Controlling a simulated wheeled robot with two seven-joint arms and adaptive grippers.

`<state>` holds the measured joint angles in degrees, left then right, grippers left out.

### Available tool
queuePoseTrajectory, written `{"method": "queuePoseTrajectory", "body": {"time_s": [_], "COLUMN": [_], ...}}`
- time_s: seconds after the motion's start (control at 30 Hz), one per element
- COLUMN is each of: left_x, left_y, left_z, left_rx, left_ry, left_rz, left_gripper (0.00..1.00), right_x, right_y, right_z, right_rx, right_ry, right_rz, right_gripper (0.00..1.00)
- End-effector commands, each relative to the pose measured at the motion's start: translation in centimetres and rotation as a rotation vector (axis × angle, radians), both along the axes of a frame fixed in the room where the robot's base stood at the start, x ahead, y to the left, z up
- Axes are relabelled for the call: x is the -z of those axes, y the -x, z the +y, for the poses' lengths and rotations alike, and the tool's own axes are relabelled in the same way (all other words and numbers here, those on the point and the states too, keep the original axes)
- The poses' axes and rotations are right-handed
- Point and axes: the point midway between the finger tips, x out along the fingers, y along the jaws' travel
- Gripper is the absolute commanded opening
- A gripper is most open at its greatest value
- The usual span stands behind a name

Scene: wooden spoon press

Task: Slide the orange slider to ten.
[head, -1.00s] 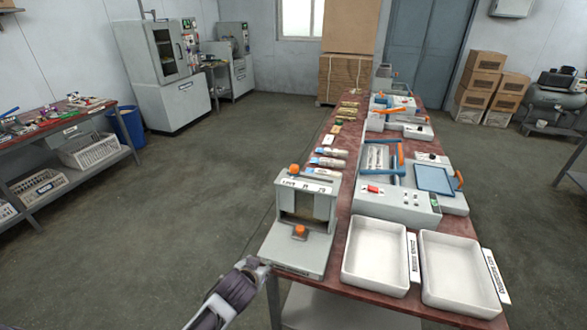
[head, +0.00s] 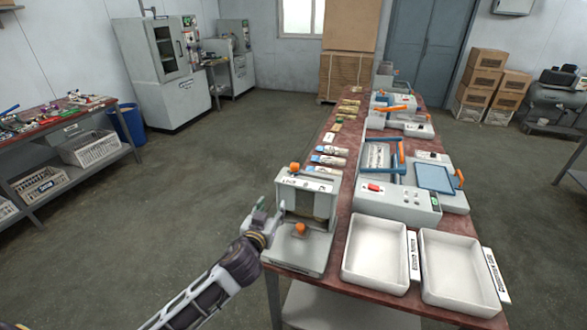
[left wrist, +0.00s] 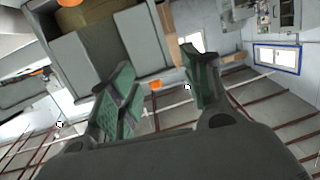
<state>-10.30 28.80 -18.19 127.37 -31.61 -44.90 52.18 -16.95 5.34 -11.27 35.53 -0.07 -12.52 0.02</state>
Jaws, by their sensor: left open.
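The grey press (head: 308,215) stands at the near left end of the red-brown table. An orange slider knob (head: 294,167) sits at the left part of the slot on its marked top. A second orange knob (head: 300,229) is low on its front. My left gripper (head: 269,213) is at the press's left side, below the top knob and apart from it. In the left wrist view its two green-padded fingers (left wrist: 160,75) are spread, with nothing held. Orange parts show there at the upper left; I cannot tell which knob each is. The scale numbers are too small to read. My right gripper is out of view.
Two white trays (head: 347,258) (head: 427,282) stand right of the press on the table. A grey machine with a blue handle (head: 391,207) is behind them. Several small packets (head: 329,160) lie along the table's left edge. Open floor lies left of the table.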

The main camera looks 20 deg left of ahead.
Motion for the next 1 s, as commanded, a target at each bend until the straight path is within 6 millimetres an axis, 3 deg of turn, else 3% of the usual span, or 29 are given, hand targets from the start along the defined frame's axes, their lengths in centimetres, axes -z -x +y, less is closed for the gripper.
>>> {"method": "queuePoseTrajectory", "body": {"time_s": [0.1, 0.3, 1.0], "left_x": [-3.0, -5.4, -5.7], "left_y": [-1.1, -1.7, -2.5], "left_z": [-1.0, -2.0, -2.2], "left_rx": [0.051, 0.104, 0.11], "left_ry": [0.011, 0.028, 0.031], "left_rz": [-0.103, -0.185, -0.193], "left_gripper": [0.48, 0.48, 0.48], "right_x": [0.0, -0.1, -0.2], "right_y": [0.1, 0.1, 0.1], "right_z": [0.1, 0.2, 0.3], "right_rx": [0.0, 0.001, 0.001], "right_ry": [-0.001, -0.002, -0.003], "right_rz": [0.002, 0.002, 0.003], "right_gripper": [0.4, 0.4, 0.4]}}
